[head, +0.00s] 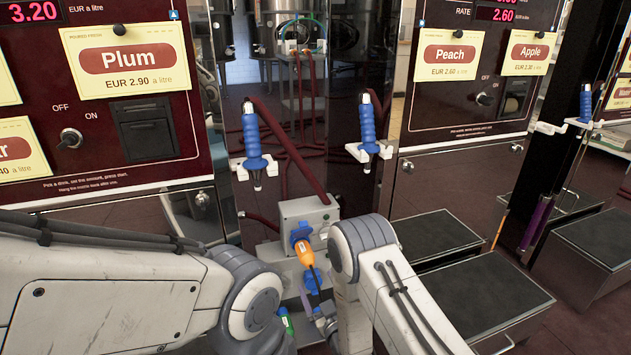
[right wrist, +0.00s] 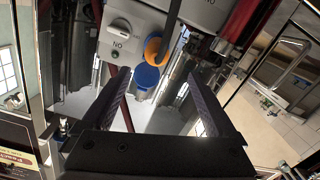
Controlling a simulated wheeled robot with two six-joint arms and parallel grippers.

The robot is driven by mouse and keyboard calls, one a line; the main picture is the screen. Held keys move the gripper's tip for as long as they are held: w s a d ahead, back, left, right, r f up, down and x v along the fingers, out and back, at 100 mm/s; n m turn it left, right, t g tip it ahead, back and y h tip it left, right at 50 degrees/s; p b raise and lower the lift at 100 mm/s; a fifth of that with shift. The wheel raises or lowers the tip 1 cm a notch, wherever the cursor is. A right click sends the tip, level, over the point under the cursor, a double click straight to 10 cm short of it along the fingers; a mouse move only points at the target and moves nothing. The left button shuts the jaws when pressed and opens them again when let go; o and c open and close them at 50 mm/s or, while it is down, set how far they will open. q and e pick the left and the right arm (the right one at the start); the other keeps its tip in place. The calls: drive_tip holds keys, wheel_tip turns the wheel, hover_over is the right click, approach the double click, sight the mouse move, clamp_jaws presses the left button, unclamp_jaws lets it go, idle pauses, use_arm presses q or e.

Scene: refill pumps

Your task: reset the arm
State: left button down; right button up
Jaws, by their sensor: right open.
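My right arm comes in from the lower right of the head view, and its gripper shows only in small part low in the middle. In the right wrist view my right gripper (right wrist: 163,90) is open, with nothing between its fingers. Beyond the fingers are an orange part (right wrist: 154,48) and a blue round part (right wrist: 147,77) by a grey box (right wrist: 130,27) with a knob. The grey box also shows in the head view (head: 308,216), with the orange part (head: 305,254) in front.
Two blue-handled nozzles hang in white holders, one left (head: 252,135) and one right (head: 367,125). Dark red dispenser panels stand on both sides. Black-topped platforms (head: 475,297) lie low on the right. A green-capped item (head: 285,321) shows beside my left arm.

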drive_tip(key=s+a+r+g, duration=0.6)
drive_tip(key=s+r+g, duration=0.1)
drive_tip(key=r+g, duration=0.15)
drive_tip(key=s+d+r+g+h, duration=0.1)
drive_tip(key=s+d+r+g, duration=0.2)
drive_tip(key=s, duration=0.6)
drive_tip(key=s+d+r+g+h, duration=0.2)
drive_tip(key=s+d+r, duration=0.1)
drive_tip(key=s, duration=0.6)
drive_tip(key=s+d+r+g+h, duration=0.1)
drive_tip(key=s+d+r+g, duration=0.2)
drive_tip(key=s, duration=0.6)
wheel_tip(320, 180, up, 36)
drive_tip(key=p, duration=3.6)
drive_tip(key=shift+s+d, duration=0.3)
drive_tip(key=shift+s, duration=0.15)
drive_tip(key=shift+o, duration=0.2)
